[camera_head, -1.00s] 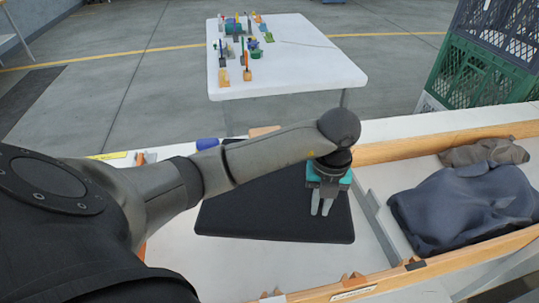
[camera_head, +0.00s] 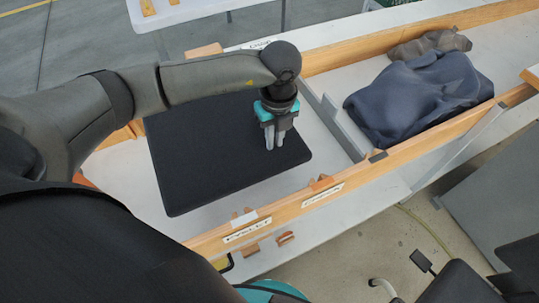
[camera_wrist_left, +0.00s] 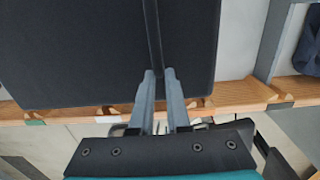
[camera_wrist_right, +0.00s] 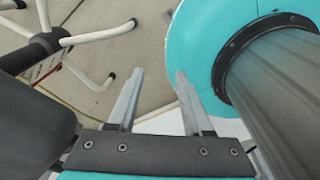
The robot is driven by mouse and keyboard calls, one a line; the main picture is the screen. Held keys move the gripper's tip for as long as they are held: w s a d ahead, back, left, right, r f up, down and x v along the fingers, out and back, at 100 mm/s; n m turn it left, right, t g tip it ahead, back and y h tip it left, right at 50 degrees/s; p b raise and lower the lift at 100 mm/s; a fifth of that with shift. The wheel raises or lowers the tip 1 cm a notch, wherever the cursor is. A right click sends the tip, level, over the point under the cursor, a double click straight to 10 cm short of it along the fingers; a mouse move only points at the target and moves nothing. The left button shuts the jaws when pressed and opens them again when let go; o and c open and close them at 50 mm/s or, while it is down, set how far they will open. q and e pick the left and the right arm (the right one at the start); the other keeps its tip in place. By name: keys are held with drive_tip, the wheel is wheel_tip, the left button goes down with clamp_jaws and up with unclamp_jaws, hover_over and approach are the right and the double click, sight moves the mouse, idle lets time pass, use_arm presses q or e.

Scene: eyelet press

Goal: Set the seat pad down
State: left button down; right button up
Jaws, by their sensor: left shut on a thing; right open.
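The seat pad (camera_head: 205,140) is a flat black slab over the white, wood-railed bay on the left of the bench in the head view. My left gripper (camera_head: 275,147) is above its right part, fingers pointing down. In the left wrist view, the fingers (camera_wrist_left: 159,75) close around a narrow dark strip on the pad (camera_wrist_left: 75,50). The pad's lower edge there lies close to the wooden rail; I cannot tell whether the pad rests on the bay floor. My right gripper (camera_wrist_right: 155,78) is open and empty over the floor, away from the pad.
A grey divider (camera_head: 335,125) stands right of the pad. Beyond it lie a dark blue cloth heap (camera_head: 415,95) and a grey-brown one (camera_head: 430,45). The labelled front rail (camera_head: 285,213) bounds the bay. White chair-like legs (camera_wrist_right: 100,30) show near my right gripper.

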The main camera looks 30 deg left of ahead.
sight(275, 148)
use_arm(q)
wheel_tip(275, 148, down, 7)
drive_tip(key=shift+r+b, duration=0.1)
drive_tip(key=shift+b, duration=0.5)
drive_tip(key=shift+f+b, duration=0.5)
drive_tip(key=shift+f, duration=1.55)
drive_tip(key=shift+f, duration=0.1)
drive_tip(key=c, duration=0.9)
unclamp_jaws()
drive_tip(key=r+p, duration=0.2)
drive_tip(key=r, duration=1)
drive_tip(key=shift+d+r+p, duration=0.15)
drive_tip(key=shift+d+p, duration=0.05)
drive_tip(key=shift+p, duration=0.15)
